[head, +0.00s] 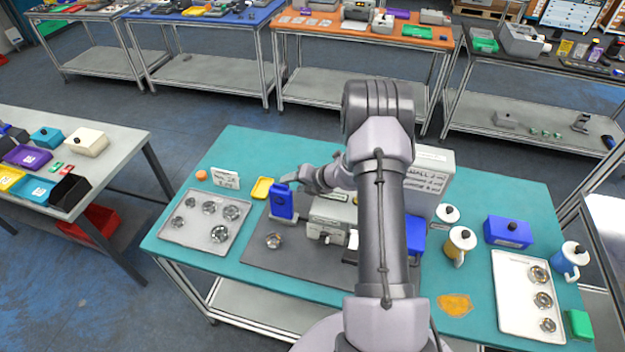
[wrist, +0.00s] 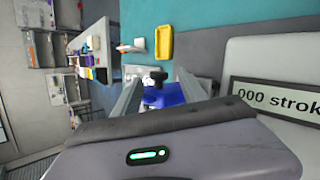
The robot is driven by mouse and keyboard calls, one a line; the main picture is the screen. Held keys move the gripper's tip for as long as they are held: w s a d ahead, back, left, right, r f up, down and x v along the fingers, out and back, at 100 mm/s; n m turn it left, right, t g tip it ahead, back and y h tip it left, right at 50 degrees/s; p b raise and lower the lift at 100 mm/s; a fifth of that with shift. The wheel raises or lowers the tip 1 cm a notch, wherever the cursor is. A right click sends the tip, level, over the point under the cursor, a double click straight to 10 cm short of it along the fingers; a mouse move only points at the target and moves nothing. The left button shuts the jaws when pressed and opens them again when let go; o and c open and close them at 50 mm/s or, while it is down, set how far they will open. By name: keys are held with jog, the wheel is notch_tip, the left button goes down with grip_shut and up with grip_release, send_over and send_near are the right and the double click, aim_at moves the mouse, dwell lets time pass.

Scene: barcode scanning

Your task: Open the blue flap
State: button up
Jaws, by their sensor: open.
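The blue flap (head: 281,204) stands upright on a grey mat at the left of the teal table. In the wrist view the blue flap (wrist: 168,95) lies between and beyond my fingers, with a black knob at its top edge. My gripper (head: 293,181) is open and close to the top of the flap. In the wrist view my gripper (wrist: 158,82) has its two fingers apart, one on each side of the knob. I cannot tell whether a finger touches it. The lower part of the flap is hidden by the gripper body in the wrist view.
A grey machine (head: 331,219) stands right of the flap, partly behind my arm. A yellow tray (head: 262,188) lies behind the flap, and a metal tray (head: 190,236) with several round parts is to the left. A round metal part (head: 273,241) lies in front on the mat.

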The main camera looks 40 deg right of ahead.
jog(key=v, duration=1.1)
jog(key=shift+s+r+p, duration=0.15)
jog(key=shift+s+p, duration=0.15)
jog(key=shift+s, duration=0.05)
jog(key=shift+c, duration=0.4)
